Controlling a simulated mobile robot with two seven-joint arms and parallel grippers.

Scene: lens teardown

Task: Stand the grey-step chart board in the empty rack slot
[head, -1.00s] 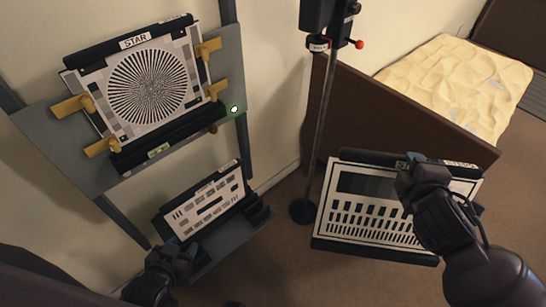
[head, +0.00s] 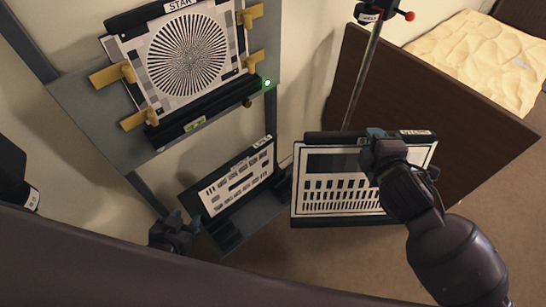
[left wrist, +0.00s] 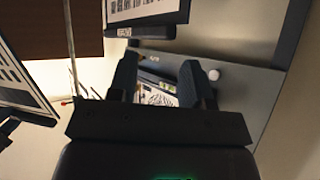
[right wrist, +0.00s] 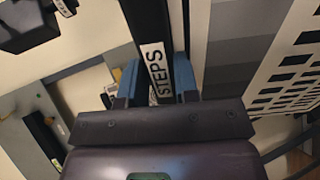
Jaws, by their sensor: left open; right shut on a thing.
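The grey-step chart board (head: 340,208) has a dark bar on top, grey patches and rows of black bars. My right gripper (head: 376,143) is shut on its top bar, which reads STEPS (right wrist: 157,72) in the right wrist view. The board hangs roughly upright, just right of the low rack (head: 262,212). The rack holds another bar-chart board (head: 238,182), tilted back; an open trough shows in front of that board. My left gripper (head: 176,226) is open and empty left of the rack. Its spread fingers (left wrist: 163,75) show in the left wrist view.
A grey panel (head: 85,105) above the rack carries the STAR chart (head: 190,55) in yellow clamps. A thin stand pole (head: 365,75) and a brown panel (head: 455,120) stand behind the held board. Bare floor (head: 345,255) lies below it.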

